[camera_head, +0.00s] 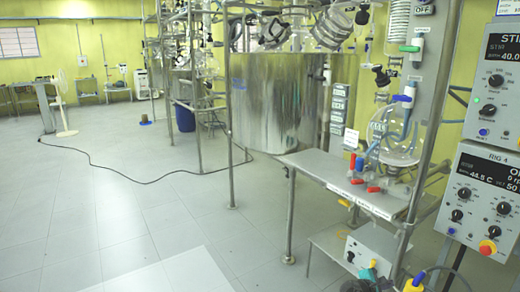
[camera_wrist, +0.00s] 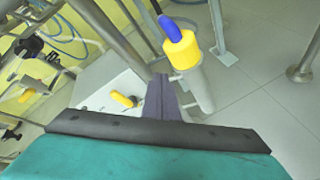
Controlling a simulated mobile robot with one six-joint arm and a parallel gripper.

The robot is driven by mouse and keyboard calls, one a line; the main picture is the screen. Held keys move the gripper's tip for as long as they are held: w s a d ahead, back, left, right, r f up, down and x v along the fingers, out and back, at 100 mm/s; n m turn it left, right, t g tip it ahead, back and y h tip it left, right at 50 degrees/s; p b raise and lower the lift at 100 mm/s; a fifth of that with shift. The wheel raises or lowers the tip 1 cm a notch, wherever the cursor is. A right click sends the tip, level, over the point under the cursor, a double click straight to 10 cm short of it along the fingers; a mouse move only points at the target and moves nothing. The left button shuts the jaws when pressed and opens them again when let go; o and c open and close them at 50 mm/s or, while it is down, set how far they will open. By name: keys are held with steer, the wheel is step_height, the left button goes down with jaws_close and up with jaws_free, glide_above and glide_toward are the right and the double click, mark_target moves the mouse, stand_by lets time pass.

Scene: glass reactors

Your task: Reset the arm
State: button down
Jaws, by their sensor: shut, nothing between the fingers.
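My gripper (camera_wrist: 160,88) shows in the wrist view as two dark grey-purple fingers, shut together with nothing between them. The teal and black part below them is my own gripper body. The fingertips point at the gap between a white box (camera_wrist: 98,88) with a yellow handle (camera_wrist: 123,100) and a grey metal pipe (camera_wrist: 198,88) topped by a yellow fitting with a blue handle (camera_wrist: 171,28). The fingers look close to the pipe, but I cannot tell whether they touch it. In the head view, a teal part at the bottom edge appears to be mine.
In the head view, a metal bench (camera_head: 318,163) with red and blue valves and a round glass flask (camera_head: 402,143) stands at right. Control panels (camera_head: 484,195) are at the far right. A large steel vessel (camera_head: 275,100) stands behind. The tiled floor (camera_head: 110,215) at left is open, crossed by a black cable (camera_head: 150,182).

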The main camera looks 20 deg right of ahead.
steer(key=s+a+f+m+g+y+p, duration=0.1)
steer(key=s+a+f+m+y+p, duration=0.2)
steer(key=a, duration=0.5)
steer(key=s+a+f+m+g+y+p, duration=0.1)
steer(key=s+a+f+m, duration=0.1)
steer(key=a+f, duration=0.5)
steer(key=s+a+f+m+g+y+p, duration=0.1)
steer(key=s+a+f+m+y+p, duration=0.15)
steer(key=a, duration=0.75)
steer(key=s+a+f+m+g+y+p, duration=0.1)
steer(key=s+a+m+g+y+p, duration=0.1)
steer(key=s+a, duration=0.7)
steer(key=s+a+m+g+y+p, duration=0.3)
steer(key=s+a, duration=0.6)
steer(key=a, duration=0.8)
steer(key=shift+s+a+f+y+p, duration=0.3)
steer(key=shift+s+f+y, duration=0.1)
steer(key=shift+y, duration=0.25)
steer(key=shift+d, duration=0.15)
